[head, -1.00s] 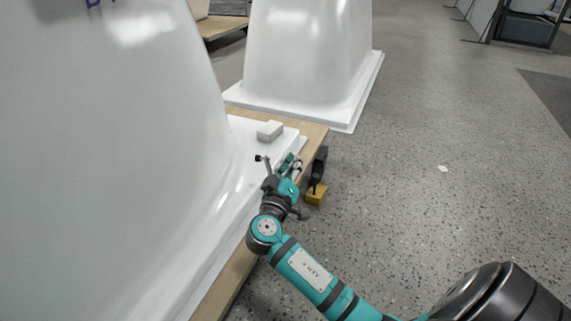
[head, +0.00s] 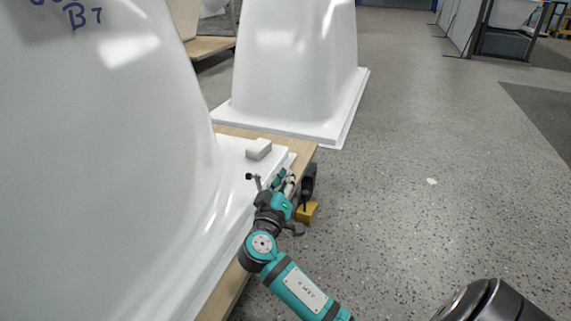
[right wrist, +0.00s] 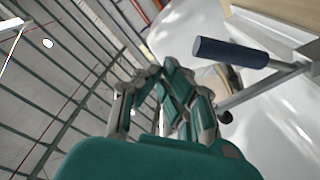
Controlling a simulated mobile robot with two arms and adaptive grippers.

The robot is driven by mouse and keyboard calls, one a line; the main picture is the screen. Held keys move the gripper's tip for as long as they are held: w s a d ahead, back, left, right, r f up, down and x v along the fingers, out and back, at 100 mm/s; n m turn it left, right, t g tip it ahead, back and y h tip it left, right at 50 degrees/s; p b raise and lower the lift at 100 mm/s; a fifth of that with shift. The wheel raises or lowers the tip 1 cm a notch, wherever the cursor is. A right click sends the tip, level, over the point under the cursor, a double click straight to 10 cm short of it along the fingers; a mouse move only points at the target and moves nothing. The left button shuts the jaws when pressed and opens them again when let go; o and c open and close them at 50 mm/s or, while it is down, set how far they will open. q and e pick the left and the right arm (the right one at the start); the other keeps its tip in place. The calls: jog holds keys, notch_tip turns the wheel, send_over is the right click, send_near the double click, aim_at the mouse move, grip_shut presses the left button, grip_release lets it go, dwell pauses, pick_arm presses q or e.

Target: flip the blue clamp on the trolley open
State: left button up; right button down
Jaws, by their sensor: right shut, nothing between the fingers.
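The blue clamp shows in the right wrist view as a dark blue handle (right wrist: 230,52) on a grey metal bar, with a dark round tip lower down. In the head view only a thin metal arm with a dark tip (head: 249,177) shows by the shell's flange; the blue handle cannot be made out. The trolley's wooden edge (head: 308,153) runs under the white shell. My right gripper (head: 284,180) is shut and empty at this edge, close to the clamp. In the right wrist view its fingers (right wrist: 175,90) are left of and below the handle; I cannot tell whether they touch.
A large white shell (head: 100,180) fills the left. A small pale block (head: 258,149) lies on its flange. A second white shell (head: 295,70) stands behind. A yellow block (head: 306,212) sits beside the trolley edge. The speckled floor (head: 430,150) to the right is clear.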

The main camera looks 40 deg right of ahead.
notch_tip(320, 180, up, 8)
jog(key=shift+r, duration=0.25)
jog(key=shift+a, duration=0.1)
dwell(0.4)
